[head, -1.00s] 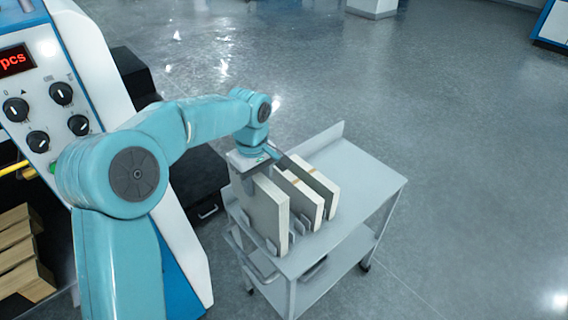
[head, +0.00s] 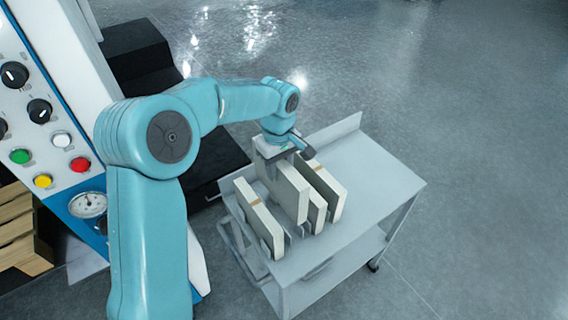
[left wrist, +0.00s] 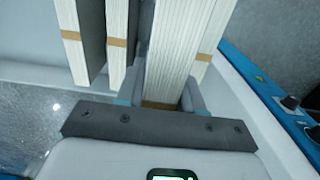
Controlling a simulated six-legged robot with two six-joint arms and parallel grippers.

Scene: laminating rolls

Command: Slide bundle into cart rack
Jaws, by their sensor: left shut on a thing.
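My left gripper (head: 281,150) is shut on the top of a pale bundle (head: 288,186), upright over the cart rack (head: 291,236). The held bundle stands higher than its neighbours, and I cannot tell whether its lower edge is within the dividers. In the left wrist view the gripper's fingers (left wrist: 160,97) flank the held bundle (left wrist: 178,45) near its brown band. One bundle (head: 258,217) stands to its left and two more, a nearer (head: 317,211) and a farther (head: 331,192), stand to its right, all upright in the rack. My right gripper is not in view.
The grey cart (head: 375,180) has a clear top to the right of the rack and a raised back lip. A machine panel with knobs and buttons (head: 80,165) stands at the left. A dark unit (head: 140,50) lies behind my arm. Open floor is right.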

